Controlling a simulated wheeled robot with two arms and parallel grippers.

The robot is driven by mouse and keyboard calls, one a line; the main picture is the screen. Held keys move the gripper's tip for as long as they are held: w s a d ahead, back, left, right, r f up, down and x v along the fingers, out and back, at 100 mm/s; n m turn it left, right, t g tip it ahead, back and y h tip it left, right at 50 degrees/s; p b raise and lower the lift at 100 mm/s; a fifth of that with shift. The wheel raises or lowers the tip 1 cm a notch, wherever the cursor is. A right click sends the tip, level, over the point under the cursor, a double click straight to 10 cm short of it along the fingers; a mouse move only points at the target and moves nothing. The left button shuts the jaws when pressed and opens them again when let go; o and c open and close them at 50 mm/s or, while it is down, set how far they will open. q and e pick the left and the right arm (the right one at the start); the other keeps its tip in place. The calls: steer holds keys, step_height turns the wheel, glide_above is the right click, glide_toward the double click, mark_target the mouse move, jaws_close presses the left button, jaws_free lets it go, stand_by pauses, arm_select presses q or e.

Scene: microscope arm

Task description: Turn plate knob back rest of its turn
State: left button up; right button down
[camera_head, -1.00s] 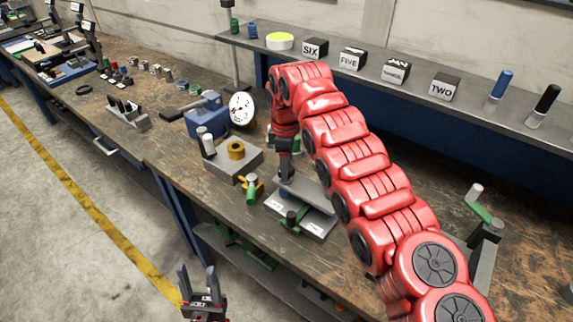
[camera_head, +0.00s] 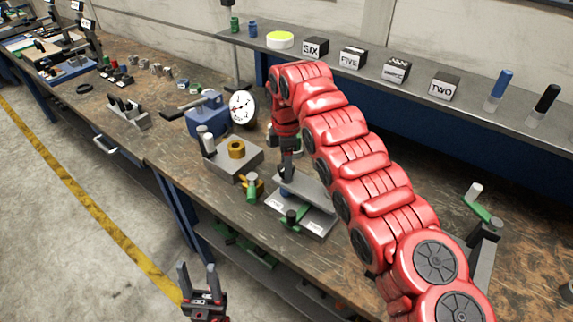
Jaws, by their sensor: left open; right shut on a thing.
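The plate fixture (camera_head: 318,222) is a grey base with white labels and a raised grey plate (camera_head: 306,188), standing near the front edge of the bench. My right gripper (camera_head: 287,172) points down at the fixture's back left corner, by the plate. It is shut on the plate knob, which its dark fingers largely hide. A green-handled part (camera_head: 291,216) sits at the front of the fixture. My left gripper (camera_head: 197,276) is open and empty, low in front of the bench, away from the fixture.
A blue vise (camera_head: 207,114) and a white dial (camera_head: 242,107) are behind. A green-handled crank (camera_head: 478,208) stands at right. My red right arm covers the bench centre.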

steer(key=shift+s+a+f, duration=0.1)
steer(key=shift+s+f, duration=0.1)
steer(key=shift+f, duration=0.05)
steer(key=c, duration=0.6)
jaws_free()
steer(key=o, duration=0.4)
steer(key=shift+w+r, duration=0.1)
steer(key=shift+c, duration=0.2)
steer(key=shift+r, duration=0.1)
